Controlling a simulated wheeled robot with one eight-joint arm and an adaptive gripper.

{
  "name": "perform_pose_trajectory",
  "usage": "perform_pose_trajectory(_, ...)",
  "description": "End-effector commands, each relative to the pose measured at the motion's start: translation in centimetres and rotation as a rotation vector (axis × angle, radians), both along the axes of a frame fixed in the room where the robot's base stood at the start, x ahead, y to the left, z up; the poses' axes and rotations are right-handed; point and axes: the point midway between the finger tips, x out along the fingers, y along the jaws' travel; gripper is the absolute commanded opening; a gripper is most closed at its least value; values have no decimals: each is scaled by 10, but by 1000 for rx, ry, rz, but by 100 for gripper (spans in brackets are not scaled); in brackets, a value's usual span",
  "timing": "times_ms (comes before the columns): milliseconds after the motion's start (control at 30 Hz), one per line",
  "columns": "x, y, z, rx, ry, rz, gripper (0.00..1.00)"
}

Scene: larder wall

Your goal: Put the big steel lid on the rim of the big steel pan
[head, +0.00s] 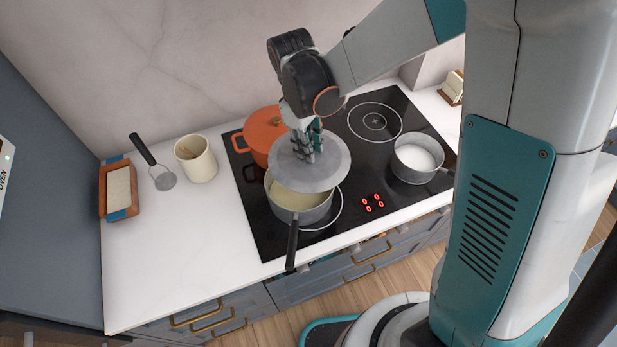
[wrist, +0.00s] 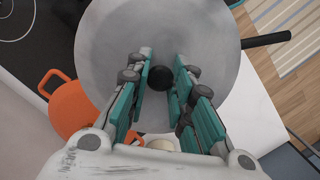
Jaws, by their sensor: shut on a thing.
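The big steel lid (head: 330,172) is a round grey disc with a dark knob. My gripper (head: 308,152) is above the lid, shut on its knob (wrist: 160,79), with a finger on each side of it. In the wrist view the lid (wrist: 195,35) fills the middle. The big steel pan (head: 300,213) stands on the front left of the hob with its black handle (head: 292,246) toward the front edge. It holds a pale yellow content. The lid is over the pan's back part, leaving its front part open to view. I cannot tell whether lid and rim touch.
An orange pot (head: 259,135) stands just behind the lid. A smaller steel pan (head: 418,158) with white content stands at the right of the black hob (head: 262,232). A cream crock (head: 195,158), a skimmer (head: 164,180) and a boxed block (head: 120,190) are at the left. The front left worktop is clear.

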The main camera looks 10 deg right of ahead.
Motion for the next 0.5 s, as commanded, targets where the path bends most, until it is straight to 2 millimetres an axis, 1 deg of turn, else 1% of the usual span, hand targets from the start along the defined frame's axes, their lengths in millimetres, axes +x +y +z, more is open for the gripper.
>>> perform_pose_trajectory(33,1,0,-19,0,0,0,0)
perform_pose_trajectory(100,0,0,-35,0,0,-1,0)
perform_pose_trajectory(200,0,0,-52,0,0,-1,0)
perform_pose_trajectory(300,0,0,-63,0,0,-1,0)
perform_pose_trajectory(500,0,0,-72,0,0,-1,0)
